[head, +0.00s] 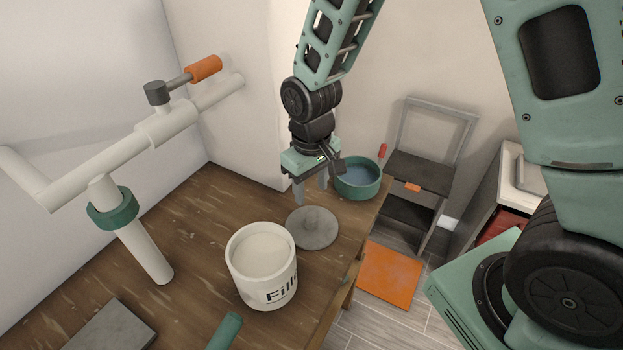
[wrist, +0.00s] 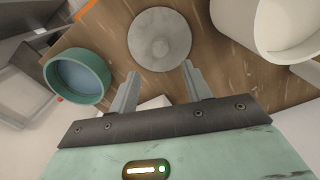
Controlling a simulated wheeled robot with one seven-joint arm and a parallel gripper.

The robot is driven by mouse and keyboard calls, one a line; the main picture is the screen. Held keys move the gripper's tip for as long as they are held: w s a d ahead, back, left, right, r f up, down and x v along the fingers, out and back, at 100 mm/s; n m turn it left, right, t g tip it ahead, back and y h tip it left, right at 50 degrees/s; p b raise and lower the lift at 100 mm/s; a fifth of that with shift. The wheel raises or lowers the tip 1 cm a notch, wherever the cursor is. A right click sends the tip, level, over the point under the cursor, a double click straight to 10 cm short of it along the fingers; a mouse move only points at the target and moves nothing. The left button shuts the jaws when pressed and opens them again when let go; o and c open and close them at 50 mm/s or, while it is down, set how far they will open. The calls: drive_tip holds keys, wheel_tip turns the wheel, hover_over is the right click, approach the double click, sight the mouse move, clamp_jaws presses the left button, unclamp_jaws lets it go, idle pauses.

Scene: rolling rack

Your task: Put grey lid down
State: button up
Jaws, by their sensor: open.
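The grey lid (head: 312,229) is a round disc with a small knob in its middle. It lies flat on the wooden table (head: 205,215), behind and to the right of the white tub (head: 262,290) with black lettering. In the wrist view the lid (wrist: 160,38) lies beyond the fingertips, centred between them. My gripper (head: 311,194) is open and empty, with its fingers pointing down above the lid. In the wrist view a gap shows between my gripper's fingers (wrist: 160,70) and the lid. The tub (wrist: 262,28) is open and pale inside.
A teal pot (head: 358,190) with bluish contents stands right of the lid by the table edge. A white pipe with an orange-handled valve (head: 205,68) rises at left. A grey slab (head: 112,325) lies at front left. A rack (head: 432,170) stands beyond the table.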

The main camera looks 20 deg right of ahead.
drive_tip(key=s+a+r+n, duration=0.2)
drive_tip(key=s+r, duration=0.4)
drive_tip(key=s, duration=0.4)
drive_tip(key=s+a+r+n, duration=0.2)
drive_tip(key=s+a+r, duration=0.2)
drive_tip(key=s, duration=0.6)
wheel_tip(320, 180, up, 2)
drive_tip(key=shift+a+r+y, duration=0.15)
drive_tip(key=shift+r+y, duration=0.1)
drive_tip(key=shift+y, duration=0.05)
wheel_tip(320, 180, down, 3)
drive_tip(key=b, duration=0.3)
drive_tip(key=shift+r, duration=0.15)
drive_tip(key=shift+c, duration=1.3)
drive_tip(key=shift+a, duration=0.15)
